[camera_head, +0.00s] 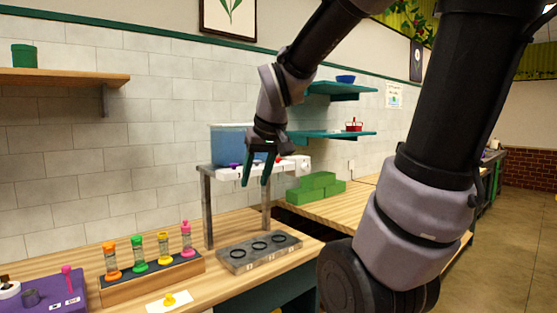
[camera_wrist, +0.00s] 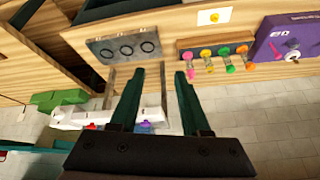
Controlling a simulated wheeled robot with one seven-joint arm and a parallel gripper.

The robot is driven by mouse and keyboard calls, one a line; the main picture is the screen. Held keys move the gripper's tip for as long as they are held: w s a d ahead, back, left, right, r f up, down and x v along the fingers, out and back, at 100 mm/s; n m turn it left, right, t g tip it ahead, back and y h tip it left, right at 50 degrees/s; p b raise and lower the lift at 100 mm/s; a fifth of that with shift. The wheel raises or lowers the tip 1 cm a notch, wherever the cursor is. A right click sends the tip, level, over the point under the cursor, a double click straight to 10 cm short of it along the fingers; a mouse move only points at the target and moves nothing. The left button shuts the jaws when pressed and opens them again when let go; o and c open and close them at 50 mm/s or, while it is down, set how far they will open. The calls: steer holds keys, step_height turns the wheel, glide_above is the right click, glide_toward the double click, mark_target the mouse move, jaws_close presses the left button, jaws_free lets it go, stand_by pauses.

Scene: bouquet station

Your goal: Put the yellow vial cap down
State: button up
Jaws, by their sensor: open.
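The small yellow vial cap (camera_head: 169,299) sits on a white card on the wooden counter, at the bottom of the head view. In the wrist view the cap (camera_wrist: 214,17) shows near the top. My gripper (camera_head: 255,183) is open, with nothing between its fingers. It is in front of the raised white shelf, well above and away from the cap; its fingers also show in the wrist view (camera_wrist: 160,71). A yellow-topped vial (camera_head: 164,247) stands in the wooden rack (camera_head: 150,290) among orange, green and pink vials.
A grey block with three dark rings (camera_head: 234,263) lies right of the rack. The raised white shelf (camera_head: 222,176) on metal posts holds small coloured items and a blue tank (camera_head: 228,143). A purple box (camera_head: 45,300) is at far left. Green blocks (camera_head: 312,190) lie behind.

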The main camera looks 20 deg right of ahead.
steer(key=s+d+r+m+t+y, duration=0.1)
steer(key=s+d+r+m, duration=0.1)
steer(key=s+r+m, duration=0.2)
steer(key=s+r, duration=0.1)
steer(key=s, duration=0.2)
steer(key=shift+s+d, duration=0.3)
steer(key=shift+s, duration=0.1)
